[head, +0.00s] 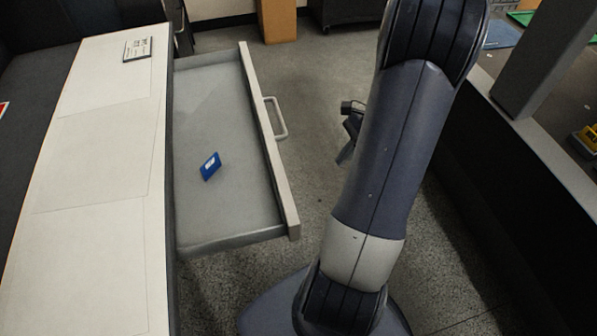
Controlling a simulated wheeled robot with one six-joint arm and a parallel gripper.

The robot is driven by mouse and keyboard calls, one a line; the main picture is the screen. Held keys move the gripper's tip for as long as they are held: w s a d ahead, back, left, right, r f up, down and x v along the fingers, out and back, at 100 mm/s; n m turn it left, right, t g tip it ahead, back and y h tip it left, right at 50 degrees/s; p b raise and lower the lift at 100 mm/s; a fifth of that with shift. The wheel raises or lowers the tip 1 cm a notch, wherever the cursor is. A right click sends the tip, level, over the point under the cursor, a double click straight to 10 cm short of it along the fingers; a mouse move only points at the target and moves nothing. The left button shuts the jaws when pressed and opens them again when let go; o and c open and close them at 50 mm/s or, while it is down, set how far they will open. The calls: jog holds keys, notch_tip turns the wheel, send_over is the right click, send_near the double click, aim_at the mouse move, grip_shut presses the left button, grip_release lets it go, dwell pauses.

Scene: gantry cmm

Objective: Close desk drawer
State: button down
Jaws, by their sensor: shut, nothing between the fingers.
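The desk drawer (217,218) is pulled far out to the right of the desk (97,165). Its front panel (268,140) carries a bar handle (277,117) on the outer face. A small blue box (210,166) lies on the drawer floor. My gripper (345,154) is to the right of the drawer front, apart from the handle, and partly hidden behind my arm. It is shut and empty.
A label plate (138,48) lies on the desk top's far end. A cardboard box (277,20) stands on the floor at the back. A dark low wall (480,190) with a light ledge runs along the right. Floor between drawer and arm is clear.

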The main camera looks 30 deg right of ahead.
jog(key=w+a+f+m+t+y+b, duration=0.1)
jog(key=w+a+f+y+b, duration=0.1)
jog(key=a, duration=0.9)
jog(key=shift+w+a+f, duration=0.3)
jog(key=shift+w+f, duration=0.4)
jog(key=shift+w, duration=0.2)
send_over(196, 210)
dwell(0.5)
